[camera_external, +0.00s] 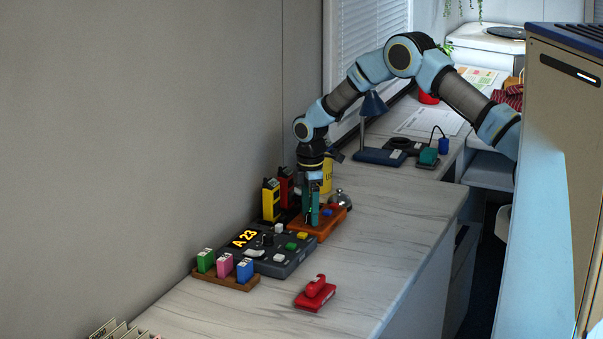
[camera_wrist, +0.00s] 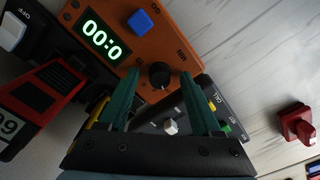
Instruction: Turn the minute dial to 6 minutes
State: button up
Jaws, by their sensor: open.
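The orange timer box (camera_external: 322,230) stands on the counter. In the wrist view its orange top (camera_wrist: 187,30) carries a green display (camera_wrist: 101,39) showing zeros, a blue button (camera_wrist: 139,21) and a round black minute dial (camera_wrist: 159,75) beside the letters MIN. My gripper (camera_external: 311,222) is over the box, pointing down. In the wrist view my gripper (camera_wrist: 161,78) is open, with one teal finger on each side of the dial. Gaps show between fingers and dial. The dial is hidden by the fingers in the external view.
A grey panel (camera_external: 290,266) reading A 23 is in front of the box. Yellow (camera_external: 270,203) and red radios stand behind, close to the wall. The counter's right side is clear.

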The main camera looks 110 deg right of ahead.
jog(key=shift+c, duration=0.3)
grip_shut()
dwell(0.5)
jog(key=m+b, duration=0.1)
jog(key=m, duration=0.1)
jog(key=shift+m, duration=0.4)
jog(key=m+b, duration=0.1)
jog(key=m, duration=0.3)
jog(key=shift+b, duration=0.35)
jog(key=m+b, duration=0.1)
jog(key=m, duration=0.6)
jog(key=shift+o, duration=0.3)
grip_release()
